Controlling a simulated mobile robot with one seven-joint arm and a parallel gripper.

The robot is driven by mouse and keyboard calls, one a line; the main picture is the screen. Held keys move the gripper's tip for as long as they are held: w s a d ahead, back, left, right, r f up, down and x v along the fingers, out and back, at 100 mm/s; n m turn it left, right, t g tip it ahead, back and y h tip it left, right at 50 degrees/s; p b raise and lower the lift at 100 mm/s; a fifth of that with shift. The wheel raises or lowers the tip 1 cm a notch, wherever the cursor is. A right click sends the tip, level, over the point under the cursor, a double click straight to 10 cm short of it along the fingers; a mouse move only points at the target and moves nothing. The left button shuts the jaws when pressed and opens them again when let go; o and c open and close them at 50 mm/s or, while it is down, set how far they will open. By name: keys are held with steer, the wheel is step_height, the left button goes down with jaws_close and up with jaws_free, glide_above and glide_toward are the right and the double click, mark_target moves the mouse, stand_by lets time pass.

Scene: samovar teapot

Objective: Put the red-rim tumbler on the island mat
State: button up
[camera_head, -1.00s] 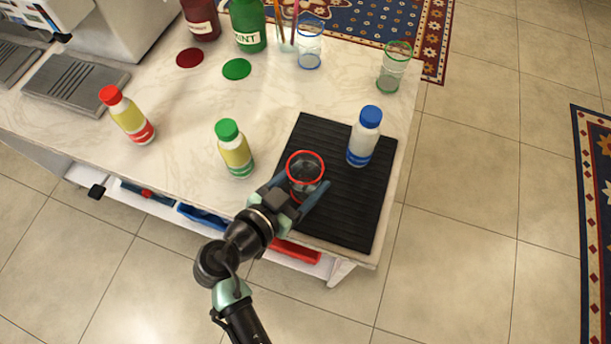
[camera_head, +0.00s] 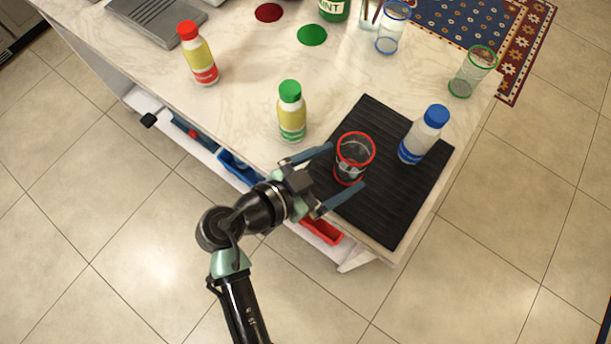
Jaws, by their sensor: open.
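The red-rim tumbler (camera_head: 352,160) is clear glass and stands upright on the black ribbed island mat (camera_head: 392,222), near the mat's left side. My gripper (camera_head: 346,172) is open, and its two blue fingers point toward the tumbler from the lower left. Whether the lower fingertip touches the glass cannot be told.
A blue-capped bottle (camera_head: 424,135) stands on the mat right of the tumbler. A green-capped bottle (camera_head: 291,112) and a red-capped bottle (camera_head: 198,54) stand to the left. Green-rim (camera_head: 472,72) and blue-rim (camera_head: 391,30) tumblers stand farther back. The counter between them is mostly clear.

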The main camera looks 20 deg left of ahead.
steer(key=v, duration=0.7)
steer(key=shift+s+b, duration=0.25)
steer(key=shift+b, duration=0.05)
steer(key=shift+a+r, duration=0.1)
steer(key=shift+a, duration=0.1)
